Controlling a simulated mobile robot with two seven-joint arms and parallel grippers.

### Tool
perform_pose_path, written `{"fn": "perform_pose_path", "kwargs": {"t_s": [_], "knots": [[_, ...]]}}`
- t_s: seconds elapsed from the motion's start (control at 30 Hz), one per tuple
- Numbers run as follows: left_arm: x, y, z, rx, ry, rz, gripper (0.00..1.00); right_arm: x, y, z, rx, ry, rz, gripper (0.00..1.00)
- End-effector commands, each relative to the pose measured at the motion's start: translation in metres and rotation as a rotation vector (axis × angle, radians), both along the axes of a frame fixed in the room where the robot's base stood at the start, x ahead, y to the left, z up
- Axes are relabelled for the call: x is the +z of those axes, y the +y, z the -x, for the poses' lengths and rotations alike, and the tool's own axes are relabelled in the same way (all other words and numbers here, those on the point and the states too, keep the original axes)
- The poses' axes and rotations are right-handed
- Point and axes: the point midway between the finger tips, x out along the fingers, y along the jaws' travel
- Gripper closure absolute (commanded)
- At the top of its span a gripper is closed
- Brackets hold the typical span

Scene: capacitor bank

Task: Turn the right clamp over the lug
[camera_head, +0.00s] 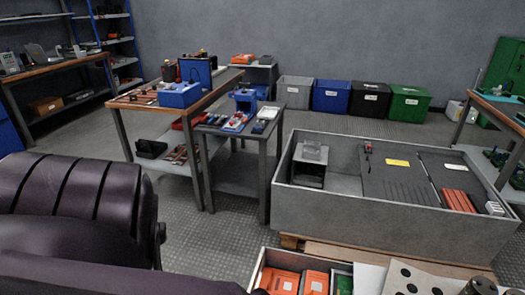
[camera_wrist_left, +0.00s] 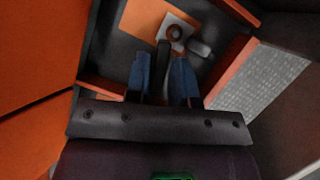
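In the left wrist view, my left gripper (camera_wrist_left: 161,75) shows two blue fingers standing apart. A narrow dark bar (camera_wrist_left: 162,58) lies between them, with no clear contact on either finger. Just beyond the fingertips is a pale square plate (camera_wrist_left: 178,28) with a brownish ring (camera_wrist_left: 173,33) on it. A grey rounded piece (camera_wrist_left: 200,47) sits right beside the plate. I cannot tell for sure which of these is the right clamp or the lug. In the head view my left arm fills the lower left, and neither gripper shows.
Orange panels (camera_wrist_left: 35,55) flank the left gripper closely, with a pale mesh-like panel (camera_wrist_left: 262,80) at right. In the head view, a grey open bin (camera_head: 390,204) stands at right, a cluttered workbench (camera_head: 150,103) at centre-left, and an open crate of parts (camera_head: 262,262) at the bottom.

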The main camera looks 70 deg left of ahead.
Motion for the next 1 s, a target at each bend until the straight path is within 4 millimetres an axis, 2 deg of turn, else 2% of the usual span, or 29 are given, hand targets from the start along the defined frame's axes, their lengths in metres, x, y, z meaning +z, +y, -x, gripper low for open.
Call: {"fn": "perform_pose_path", "kwargs": {"t_s": [0.03,0.13,0.33,0.5,0.7,1.0], "knots": [[0.000,0.000,0.000,0.000,0.000,0.000,0.85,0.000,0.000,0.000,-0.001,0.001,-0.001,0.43],[0.000,0.000,0.000,0.000,0.000,0.000,1.00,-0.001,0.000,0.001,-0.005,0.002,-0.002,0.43],[0.002,0.000,-0.002,-0.021,-0.002,0.000,1.00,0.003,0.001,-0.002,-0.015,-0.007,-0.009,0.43],[0.005,-0.001,-0.007,-0.152,-0.009,-0.001,1.00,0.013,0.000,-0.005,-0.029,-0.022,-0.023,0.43],[0.002,-0.001,-0.005,-0.292,-0.005,-0.001,1.00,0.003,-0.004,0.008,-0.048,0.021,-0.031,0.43],[0.000,-0.002,-0.002,-0.321,0.000,0.001,1.00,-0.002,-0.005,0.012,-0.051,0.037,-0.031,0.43]]}}
